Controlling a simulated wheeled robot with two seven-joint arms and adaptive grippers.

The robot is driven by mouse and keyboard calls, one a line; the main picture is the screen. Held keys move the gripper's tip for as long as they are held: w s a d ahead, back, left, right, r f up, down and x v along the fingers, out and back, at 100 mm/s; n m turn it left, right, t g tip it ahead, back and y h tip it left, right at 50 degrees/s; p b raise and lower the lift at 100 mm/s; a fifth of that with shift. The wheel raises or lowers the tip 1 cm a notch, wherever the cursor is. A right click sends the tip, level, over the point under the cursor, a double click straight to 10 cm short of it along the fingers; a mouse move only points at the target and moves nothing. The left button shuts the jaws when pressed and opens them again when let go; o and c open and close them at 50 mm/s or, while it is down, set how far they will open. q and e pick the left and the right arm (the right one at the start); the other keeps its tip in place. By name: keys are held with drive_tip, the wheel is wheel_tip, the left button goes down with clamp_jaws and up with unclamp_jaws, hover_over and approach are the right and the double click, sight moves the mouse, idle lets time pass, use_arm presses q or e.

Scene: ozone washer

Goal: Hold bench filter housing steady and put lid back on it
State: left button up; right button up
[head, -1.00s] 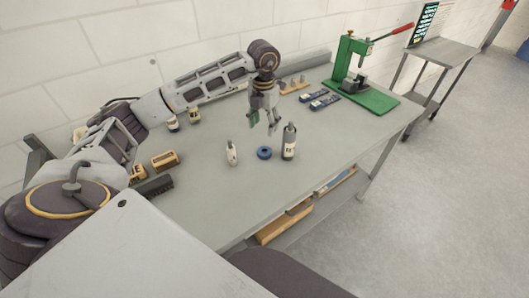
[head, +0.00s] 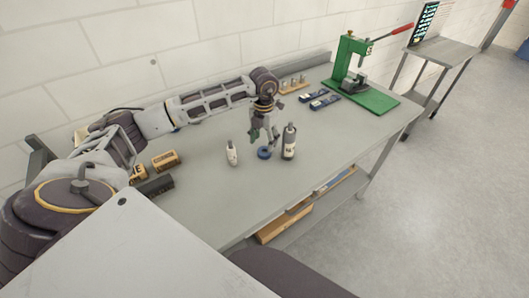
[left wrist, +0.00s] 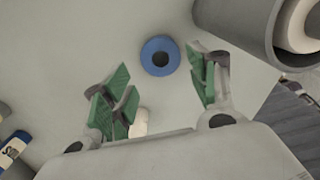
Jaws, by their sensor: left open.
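The blue ring-shaped lid (head: 264,153) lies on the grey bench. It also shows in the left wrist view (left wrist: 160,56), beyond and between the fingertips. The dark grey filter housing (head: 289,142) stands upright just right of the lid, with a pale label. In the left wrist view the housing (left wrist: 232,22) is at the upper right, its top open and a white part inside. My left gripper (head: 265,138) is open with green finger pads, pointing down just above the lid and apart from it. My right gripper is not in view.
A white bottle (head: 232,154) stands left of the lid. A green press (head: 357,80) with a red lever stands at the far right. Blue boxes (head: 318,98) lie behind the housing, and yellowish boxes (head: 166,160) at the left. The bench front (head: 215,210) is clear.

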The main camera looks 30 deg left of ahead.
sight(265, 148)
use_arm(q)
drive_tip(key=shift+f, duration=0.3)
drive_tip(key=shift+w+d+f, duration=0.1)
drive_tip(key=shift+w+f, duration=0.05)
drive_tip(key=shift+f, duration=0.2)
drive_tip(key=f, duration=0.1)
drive_tip(key=f+p, duration=0.1)
drive_tip(key=shift+w+f, duration=0.2)
drive_tip(key=shift+f, duration=0.7)
drive_tip(key=shift+c, duration=0.3)
drive_tip(key=c, duration=0.5)
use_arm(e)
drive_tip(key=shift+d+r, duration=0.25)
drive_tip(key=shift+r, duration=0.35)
